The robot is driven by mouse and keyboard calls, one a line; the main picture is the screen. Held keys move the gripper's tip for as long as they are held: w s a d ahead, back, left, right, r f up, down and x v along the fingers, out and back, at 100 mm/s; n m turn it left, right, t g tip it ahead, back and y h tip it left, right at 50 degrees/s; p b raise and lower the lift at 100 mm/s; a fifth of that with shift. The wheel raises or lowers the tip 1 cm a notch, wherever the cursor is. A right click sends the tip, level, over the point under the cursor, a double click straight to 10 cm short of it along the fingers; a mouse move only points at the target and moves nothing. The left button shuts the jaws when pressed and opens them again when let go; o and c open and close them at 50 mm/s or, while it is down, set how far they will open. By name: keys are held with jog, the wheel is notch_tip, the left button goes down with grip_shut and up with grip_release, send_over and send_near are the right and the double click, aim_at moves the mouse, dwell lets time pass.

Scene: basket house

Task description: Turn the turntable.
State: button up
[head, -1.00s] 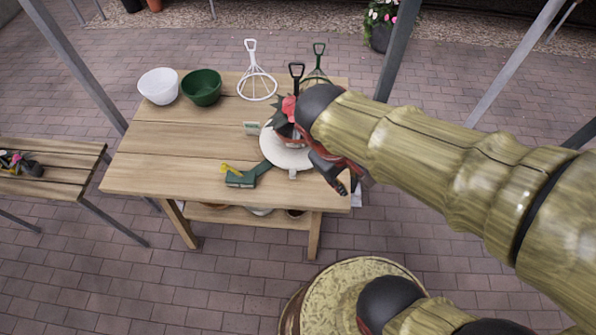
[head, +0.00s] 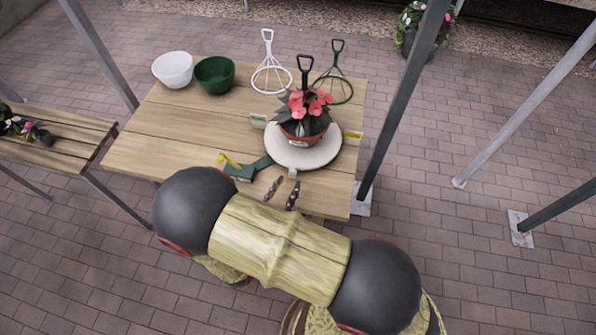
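The turntable (head: 327,154) is a white round disc near the right end of the wooden table. A brown pot (head: 303,130) with red flowers and dark leaves stands upright on it. A small pale tab (head: 292,173) juts from the disc's front edge. A green arm runs left from the disc to a green block with a yellow lever (head: 231,160). My gripper (head: 285,186) is at the table's front, just below the tab in the picture. Its two dark fingers are apart with nothing visible between them. I cannot tell whether a finger touches the tab.
White (head: 172,69) and green (head: 214,75) bowls stand at the back left of the table (head: 170,130). Small cards flank the disc. A grey post (head: 400,100) rises at the right.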

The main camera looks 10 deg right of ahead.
aim_at(291, 174)
jog(key=shift+s+a+f+n+t+y, duration=0.1)
jog(key=shift+a+f+n+t+y, duration=0.3)
jog(key=shift+a+f+n, duration=0.3)
jog(key=shift+b+x, duration=0.85)
jog(key=shift+x, duration=3.05)
jog(key=shift+f, duration=0.1)
jog(key=c, duration=0.3)
jog(key=c, duration=0.4)
grip_shut()
